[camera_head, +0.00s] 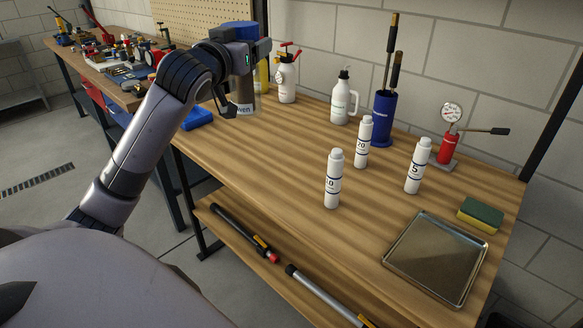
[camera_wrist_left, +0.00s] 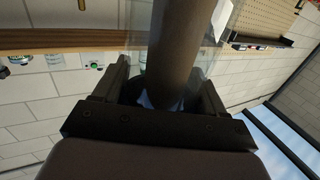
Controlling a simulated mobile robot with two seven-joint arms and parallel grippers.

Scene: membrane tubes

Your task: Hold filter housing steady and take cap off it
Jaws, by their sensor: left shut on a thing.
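My left gripper (camera_head: 229,103) reaches over the back left of the wooden table and is shut on a brown cylinder. In the left wrist view this cylinder (camera_wrist_left: 182,45) runs between the two dark fingers. In the head view a brownish, partly see-through container (camera_head: 244,97) with a label shows at the gripper, partly hidden by it. Three white tubes stand upright on the table: one marked 10 (camera_head: 333,180), one marked 20 (camera_head: 363,143) and one marked 5 (camera_head: 414,167). My right gripper is not in view.
A white bottle with red fittings (camera_head: 287,80), a white jug (camera_head: 344,100), a blue holder (camera_head: 383,118) with rods, and a red gauge pump (camera_head: 447,146) stand along the back. A metal tray (camera_head: 436,258) and sponge (camera_head: 480,215) lie at right. The table's front middle is clear.

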